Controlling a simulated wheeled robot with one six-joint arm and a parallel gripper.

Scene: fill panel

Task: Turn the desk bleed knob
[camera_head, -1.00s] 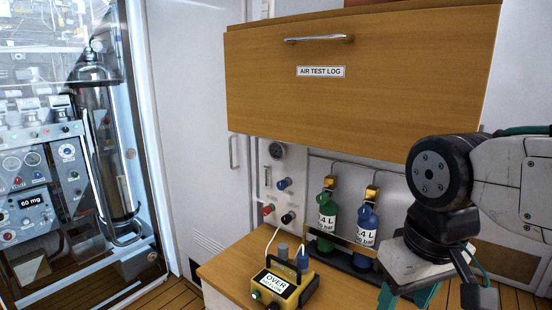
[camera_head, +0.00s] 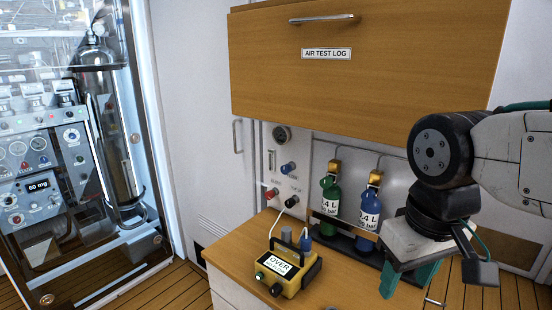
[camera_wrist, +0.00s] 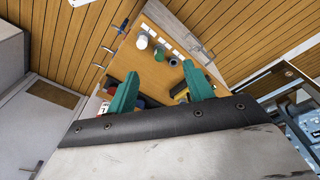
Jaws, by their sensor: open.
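A pale wall panel (camera_head: 262,170) behind the desk carries a blue knob (camera_head: 288,168), a red knob (camera_head: 271,193) and a black knob (camera_head: 291,202). Their small labels are too blurred to read, so I cannot tell which is the bleed knob. A yellow box (camera_head: 306,281) on the desk also has small knobs on its front. My gripper (camera_head: 408,280) is open and empty, at the right, apart from the panel knobs. In the wrist view its two teal fingers (camera_wrist: 160,92) are spread, with the desk (camera_wrist: 158,76) beyond them.
A green bottle (camera_head: 329,190) and a blue bottle (camera_head: 369,200) stand in a rack between the panel knobs and my gripper. A wooden cabinet (camera_head: 400,70) overhangs the desk. A glass-fronted equipment case (camera_head: 140,90) stands at the left. Wooden floor (camera_head: 165,285) is clear in front.

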